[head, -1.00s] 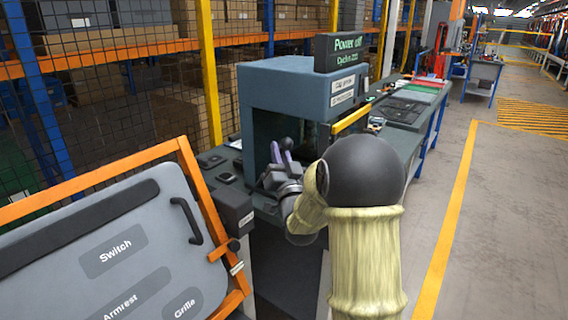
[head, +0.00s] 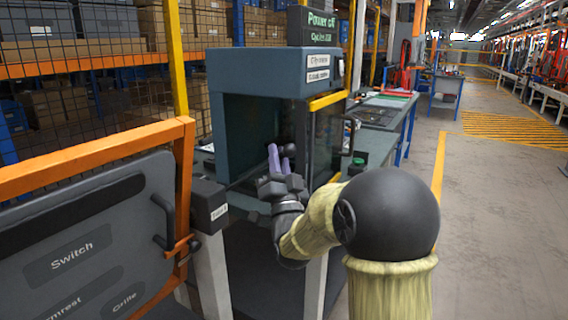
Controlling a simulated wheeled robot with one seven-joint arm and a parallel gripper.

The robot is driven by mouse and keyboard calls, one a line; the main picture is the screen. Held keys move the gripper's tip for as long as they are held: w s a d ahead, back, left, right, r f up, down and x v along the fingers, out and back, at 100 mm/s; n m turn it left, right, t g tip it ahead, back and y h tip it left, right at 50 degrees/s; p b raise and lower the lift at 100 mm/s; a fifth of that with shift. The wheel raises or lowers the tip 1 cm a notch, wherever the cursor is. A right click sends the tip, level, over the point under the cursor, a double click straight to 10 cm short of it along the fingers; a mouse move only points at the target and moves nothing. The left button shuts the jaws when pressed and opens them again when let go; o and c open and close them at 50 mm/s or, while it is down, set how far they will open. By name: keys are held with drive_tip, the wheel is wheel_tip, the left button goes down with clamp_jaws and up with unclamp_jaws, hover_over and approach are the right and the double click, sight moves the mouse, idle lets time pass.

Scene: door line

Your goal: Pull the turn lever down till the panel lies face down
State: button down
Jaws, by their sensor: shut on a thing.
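The panel (head: 75,285) is a grey door trim marked Switch, Armrest and Grille. It stands steeply in an orange frame (head: 95,158) at the left, its lettered face toward me. My gripper (head: 281,152), with purple fingers, is in front of the opening of a dark blue-grey booth. It is shut at a dark ball-shaped knob (head: 289,149), which looks like the turn lever's end. A smaller dark knob and an orange clamp (head: 184,247) sit at the frame's right edge.
The booth (head: 258,75) carries a sign reading Power and has an open glazed door (head: 327,140) at its right. A dark block on a light post (head: 208,207) stands between panel and booth. Benches run behind. The floor at the right (head: 500,220) is clear.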

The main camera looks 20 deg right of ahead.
drive_tip(key=shift+s+f, duration=0.1)
drive_tip(key=shift+f, duration=0.1)
idle(0.3)
drive_tip(key=c, duration=1.5)
unclamp_jaws()
drive_tip(key=shift+s, duration=0.1)
drive_tip(key=d+b+v, duration=0.1)
drive_tip(key=b+v, duration=1)
drive_tip(key=v, duration=0.6)
drive_tip(key=shift+a+f, duration=0.2)
drive_tip(key=shift+a, duration=0.3)
drive_tip(key=shift+r, duration=0.1)
